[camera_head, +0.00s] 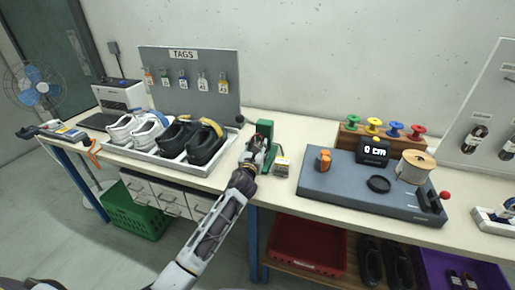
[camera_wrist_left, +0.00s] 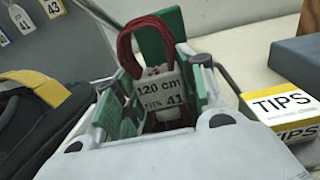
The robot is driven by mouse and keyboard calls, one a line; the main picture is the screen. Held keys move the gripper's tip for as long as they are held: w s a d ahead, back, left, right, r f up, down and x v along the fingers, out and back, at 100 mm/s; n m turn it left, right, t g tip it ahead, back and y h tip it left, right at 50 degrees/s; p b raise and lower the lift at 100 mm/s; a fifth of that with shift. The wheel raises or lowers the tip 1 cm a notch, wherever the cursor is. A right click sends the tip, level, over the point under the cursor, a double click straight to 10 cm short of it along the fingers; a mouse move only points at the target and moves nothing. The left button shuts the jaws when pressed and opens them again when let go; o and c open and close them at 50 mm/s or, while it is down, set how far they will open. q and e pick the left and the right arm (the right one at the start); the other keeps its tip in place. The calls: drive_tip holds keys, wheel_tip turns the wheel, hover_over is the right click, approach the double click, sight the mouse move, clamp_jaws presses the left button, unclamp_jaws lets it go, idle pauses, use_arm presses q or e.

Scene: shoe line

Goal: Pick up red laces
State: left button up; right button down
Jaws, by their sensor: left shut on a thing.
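The red laces (camera_wrist_left: 143,35) are a looped bundle with a white tag (camera_wrist_left: 161,88) reading "120 cm, FITS 41". They stand between the green-padded fingers of my left gripper (camera_wrist_left: 160,92), which is shut on them. In the head view, my left gripper (camera_head: 254,157) is at the green stand (camera_head: 264,129) on the bench. The gripper hides most of the laces there. The green stand rises directly behind the laces in the wrist view (camera_wrist_left: 172,25). I cannot tell whether the laces are clear of it. My right gripper is not in view.
A yellow-and-white TIPS box (camera_wrist_left: 284,107) sits close right of the gripper. Left are a tray (camera_head: 150,153) with white and black shoes and the TAGS board (camera_head: 190,92). Right is a grey measuring board (camera_head: 340,190) with an orange piece and a cord spool (camera_head: 415,167).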

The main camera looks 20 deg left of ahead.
sight(256, 142)
use_arm(q)
drive_tip(key=shift+r+p, duration=0.4)
drive_tip(key=shift+r, duration=1.1)
drive_tip(key=shift+s+f, duration=0.1)
drive_tip(key=shift+s, duration=0.8)
drive_tip(key=s+d, duration=0.1)
drive_tip(key=s, duration=1.5)
drive_tip(key=shift+d, duration=0.15)
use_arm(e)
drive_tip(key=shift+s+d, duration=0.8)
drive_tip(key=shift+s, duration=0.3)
use_arm(q)
drive_tip(key=shift+s, duration=0.1)
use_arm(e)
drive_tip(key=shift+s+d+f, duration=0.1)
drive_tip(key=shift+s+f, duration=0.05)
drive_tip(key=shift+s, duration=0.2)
use_arm(q)
drive_tip(key=shift+s, duration=0.1)
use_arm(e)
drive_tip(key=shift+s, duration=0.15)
